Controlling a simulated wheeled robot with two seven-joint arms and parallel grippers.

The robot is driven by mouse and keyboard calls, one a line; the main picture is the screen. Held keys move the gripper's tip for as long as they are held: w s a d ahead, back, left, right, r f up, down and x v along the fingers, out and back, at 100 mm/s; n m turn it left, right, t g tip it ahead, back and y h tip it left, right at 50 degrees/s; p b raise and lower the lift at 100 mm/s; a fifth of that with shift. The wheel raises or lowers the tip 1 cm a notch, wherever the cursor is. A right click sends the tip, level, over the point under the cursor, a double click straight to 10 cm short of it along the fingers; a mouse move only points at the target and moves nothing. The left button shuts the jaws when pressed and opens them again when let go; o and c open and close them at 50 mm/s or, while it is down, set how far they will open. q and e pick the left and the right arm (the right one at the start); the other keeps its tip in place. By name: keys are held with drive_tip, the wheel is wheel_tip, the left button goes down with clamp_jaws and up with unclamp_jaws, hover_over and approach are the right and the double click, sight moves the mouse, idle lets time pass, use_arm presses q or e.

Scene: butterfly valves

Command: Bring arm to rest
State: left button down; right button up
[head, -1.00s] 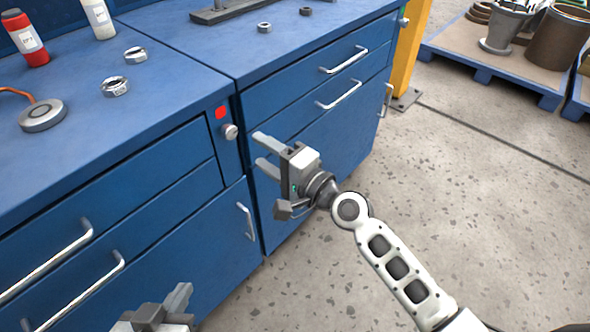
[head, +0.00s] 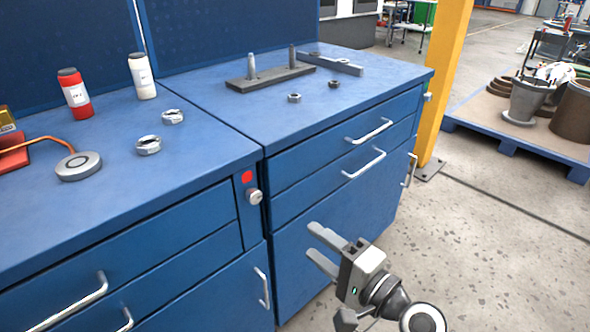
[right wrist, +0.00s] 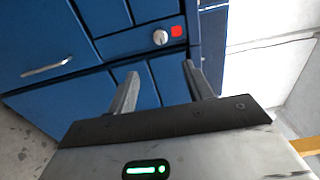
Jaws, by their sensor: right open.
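My right gripper (head: 322,250) is open and empty in the head view, in front of the blue cabinet doors and below the bench top. In the right wrist view its two fingers (right wrist: 160,90) stand apart with nothing between them, and the cabinet front shows beyond. My left gripper is not in the head view now.
The blue workbench (head: 215,165) carries metal nuts (head: 149,146), a grey puck (head: 78,166), red (head: 75,97) and white (head: 143,78) bottles, and a dark base with pegs (head: 270,78). A yellow post (head: 440,90) and a pallet (head: 520,148) stand right. Floor right of the bench is clear.

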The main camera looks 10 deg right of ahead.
use_arm(q)
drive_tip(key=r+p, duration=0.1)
drive_tip(key=p, duration=0.1)
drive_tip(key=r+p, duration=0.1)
drive_tip(key=p, duration=0.2)
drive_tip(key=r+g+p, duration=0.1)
drive_tip(key=p, duration=0.2)
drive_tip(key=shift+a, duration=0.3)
use_arm(e)
drive_tip(key=s+d+f+n+g+h, duration=0.2)
drive_tip(key=s+f+n+h, duration=0.1)
drive_tip(key=s+n, duration=0.3)
drive_tip(key=s+d+f+n+g+h, duration=0.1)
drive_tip(key=s+d+f+n+h, duration=0.1)
drive_tip(key=s+n, duration=0.5)
drive_tip(key=shift+s+f+g+h, duration=0.2)
drive_tip(key=shift+f+g+h, duration=0.3)
drive_tip(key=shift+h, duration=0.5)
drive_tip(key=shift+f, duration=0.1)
